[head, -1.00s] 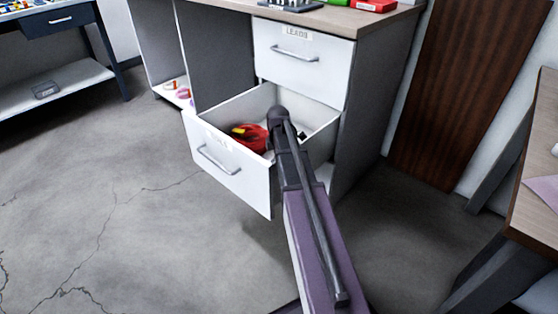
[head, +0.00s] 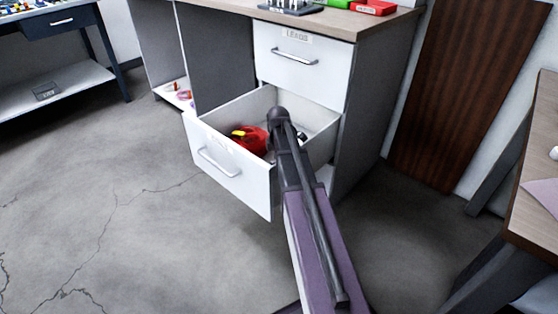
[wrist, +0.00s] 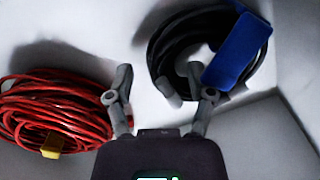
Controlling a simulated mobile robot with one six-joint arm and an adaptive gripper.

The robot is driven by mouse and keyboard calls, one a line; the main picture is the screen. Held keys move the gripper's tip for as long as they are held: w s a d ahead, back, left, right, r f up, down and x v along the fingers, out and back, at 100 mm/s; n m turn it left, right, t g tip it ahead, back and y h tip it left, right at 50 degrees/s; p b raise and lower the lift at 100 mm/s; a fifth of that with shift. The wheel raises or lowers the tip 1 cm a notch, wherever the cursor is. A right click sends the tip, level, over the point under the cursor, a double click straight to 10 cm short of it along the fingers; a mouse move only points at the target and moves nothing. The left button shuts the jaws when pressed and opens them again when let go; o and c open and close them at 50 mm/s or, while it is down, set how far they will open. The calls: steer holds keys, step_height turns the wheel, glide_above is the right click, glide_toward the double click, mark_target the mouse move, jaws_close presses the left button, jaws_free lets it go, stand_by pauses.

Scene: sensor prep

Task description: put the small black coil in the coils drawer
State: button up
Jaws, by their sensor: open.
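The small black coil (wrist: 185,45), with a blue tag (wrist: 238,50), lies on the white floor of the open drawer (wrist: 100,20) in the wrist view. My gripper (wrist: 158,85) is open, its two fingers apart with nothing held between them. The right finger overlaps the coil's near edge in the picture; I cannot tell whether they touch. In the head view the lower drawer (head: 235,178) is pulled out, its label too blurred to read. My fingers are hidden there, and the black coil is not clear.
A red coil (wrist: 50,100) with a yellow tag (wrist: 52,145) lies left of my gripper in the drawer. The LEADS drawer (head: 300,60) above is shut. Drawer walls stand close around my gripper. The grey floor (head: 120,230) at the left is clear.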

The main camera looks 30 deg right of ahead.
step_height(320, 180, up, 11)
steer(key=p, duration=1.1)
steer(key=shift+r, duration=0.15)
stand_by(1.4)
